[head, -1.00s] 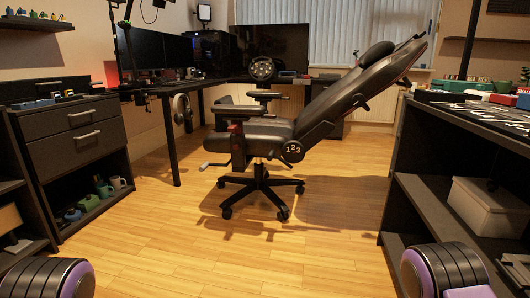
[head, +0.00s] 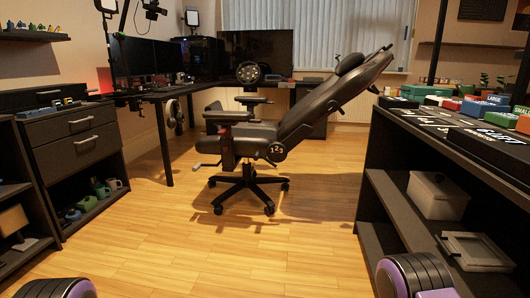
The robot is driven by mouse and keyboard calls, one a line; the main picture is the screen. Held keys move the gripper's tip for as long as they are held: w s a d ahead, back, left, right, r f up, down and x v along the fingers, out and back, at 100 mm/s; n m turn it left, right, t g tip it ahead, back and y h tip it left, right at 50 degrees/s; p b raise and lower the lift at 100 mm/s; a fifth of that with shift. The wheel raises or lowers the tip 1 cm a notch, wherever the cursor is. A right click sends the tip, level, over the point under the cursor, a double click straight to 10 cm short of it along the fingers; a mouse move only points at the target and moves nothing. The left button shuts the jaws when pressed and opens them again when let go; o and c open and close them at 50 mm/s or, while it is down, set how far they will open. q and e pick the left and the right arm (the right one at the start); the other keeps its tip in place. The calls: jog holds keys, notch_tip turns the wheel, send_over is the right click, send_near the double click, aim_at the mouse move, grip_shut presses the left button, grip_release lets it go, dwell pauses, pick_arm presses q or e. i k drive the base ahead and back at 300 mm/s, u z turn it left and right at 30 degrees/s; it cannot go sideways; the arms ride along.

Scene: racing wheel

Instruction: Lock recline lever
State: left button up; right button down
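A black racing-style chair (head: 255,135) stands on its wheeled base in the middle of the floor, seen from its side. Its backrest (head: 325,100) leans far back toward the upper right. A round side cover marked "123" (head: 277,151) sits where the seat meets the backrest. A small lever (head: 206,164) sticks out under the front of the seat. I cannot clearly make out a recline lever beside the cover. Neither gripper is in view; only purple and black parts of my arms show at the lower edge, well short of the chair.
A desk (head: 180,92) with monitors and a steering wheel (head: 249,73) stands behind the chair. A drawer cabinet (head: 75,145) is at left. A dark shelf unit (head: 440,170) with boxes and a bin (head: 437,196) is at right. The wooden floor (head: 200,250) before the chair is clear.

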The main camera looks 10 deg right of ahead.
aim_at(257, 154)
jog(key=z, duration=0.55)
jog(key=i, duration=2.1)
jog(key=u, duration=0.75)
jog(key=i, duration=0.85)
jog(key=u, duration=0.45)
